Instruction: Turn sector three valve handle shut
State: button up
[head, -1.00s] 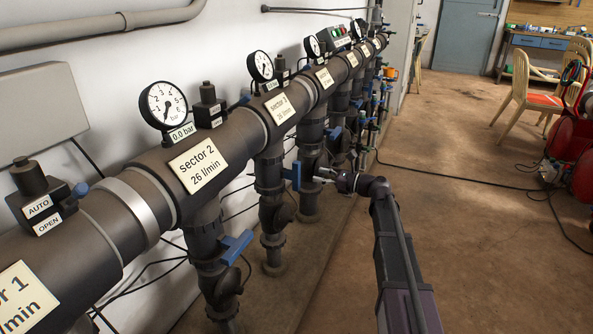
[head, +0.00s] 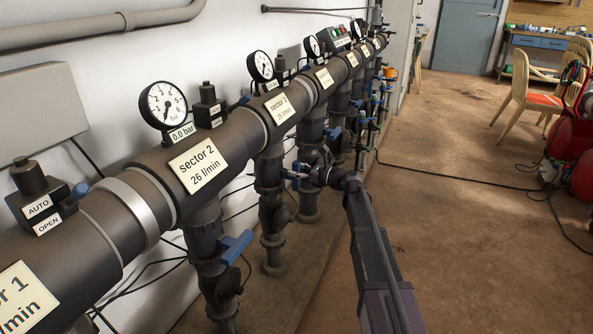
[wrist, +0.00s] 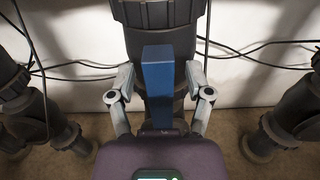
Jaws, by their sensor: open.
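The sector three valve handle (head: 295,185) is a blue bar on the dark drop pipe below the "sector 3" label (head: 279,107). In the wrist view the handle (wrist: 157,90) stands upright in the middle, looking in line with the pipe behind it. My gripper (head: 297,174) is at the handle in the head view and partly hides it. In the wrist view my gripper (wrist: 160,74) is open, with one finger on each side of the handle. A gap shows on both sides. The lower end of the handle is hidden by my gripper's body.
The sector 2 handle (head: 236,246) is nearer me on the neighbouring pipe. More valves and gauges run along the manifold (head: 240,120) behind. Black cables (wrist: 255,58) hang by the wall.

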grip_shut()
jog(key=shift+s+a+n, duration=0.1)
jog(key=shift+s+n, duration=0.05)
jog(key=shift+n, duration=0.25)
jog(key=n, duration=0.3)
jog(key=shift+s+a+f, duration=0.1)
jog(key=shift+s+a, duration=0.1)
jog(key=shift+s, duration=0.2)
jog(key=n, duration=0.3)
jog(key=n+b, duration=0.1)
jog(key=n, duration=0.1)
jog(key=shift+s+a+f, duration=0.2)
jog(key=shift+s+f, duration=0.1)
jog(key=shift+s, duration=0.1)
jog(key=n, duration=0.3)
jog(key=f+n, duration=0.1)
jog(key=shift+s+a+n+b, duration=0.1)
jog(key=shift+s+n+b, duration=0.2)
jog(key=shift+b, duration=0.1)
jog(key=n, duration=0.2)
jog(key=f+n+b, duration=0.1)
jog(key=n, duration=0.1)
jog(key=shift+n, duration=0.3)
